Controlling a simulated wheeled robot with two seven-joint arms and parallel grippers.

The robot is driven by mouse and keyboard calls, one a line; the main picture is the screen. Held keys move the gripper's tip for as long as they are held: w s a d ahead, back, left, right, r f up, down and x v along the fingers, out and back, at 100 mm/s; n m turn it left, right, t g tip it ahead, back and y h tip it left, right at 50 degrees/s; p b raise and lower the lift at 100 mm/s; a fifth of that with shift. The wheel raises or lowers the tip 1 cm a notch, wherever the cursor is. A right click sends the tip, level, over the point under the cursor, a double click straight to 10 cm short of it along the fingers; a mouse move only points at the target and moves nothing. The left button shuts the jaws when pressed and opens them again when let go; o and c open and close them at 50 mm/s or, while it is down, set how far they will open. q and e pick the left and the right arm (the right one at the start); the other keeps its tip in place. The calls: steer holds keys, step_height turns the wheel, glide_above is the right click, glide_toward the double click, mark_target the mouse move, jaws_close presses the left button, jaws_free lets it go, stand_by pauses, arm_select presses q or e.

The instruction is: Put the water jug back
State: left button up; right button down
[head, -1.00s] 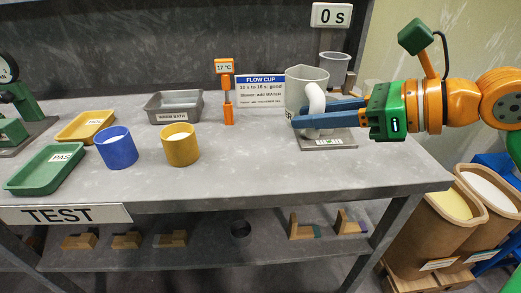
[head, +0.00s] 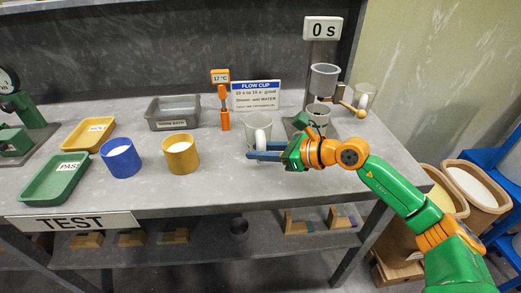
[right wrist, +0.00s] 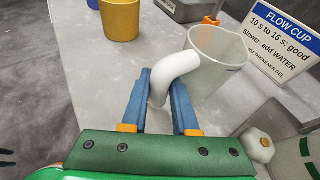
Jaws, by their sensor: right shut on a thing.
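The water jug (head: 256,124) is a grey, see-through jug with a thick white handle, upright over the bench, in front of the flow cup sign. In the right wrist view the jug (right wrist: 215,62) is seen from above and its inside looks pale. My right gripper (head: 266,153) is shut on the handle (right wrist: 178,68), with a blue finger (right wrist: 160,105) on either side of it. I cannot tell whether the jug's base touches the bench. My left gripper is not in view.
The bench (head: 215,185) is clear left of the jug, up to a yellow cup (head: 181,155) and blue cup (head: 120,158). Behind stand the sign (head: 256,95), orange thermometer (head: 223,110) and warm bath (head: 173,113). The flow cup (head: 324,77) and another clear, white-handled vessel (head: 365,95) stand right.

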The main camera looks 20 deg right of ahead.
steer(key=shift+f, duration=0.2)
steer(key=c, duration=0.7)
jaws_free()
steer(key=shift+r, duration=0.1)
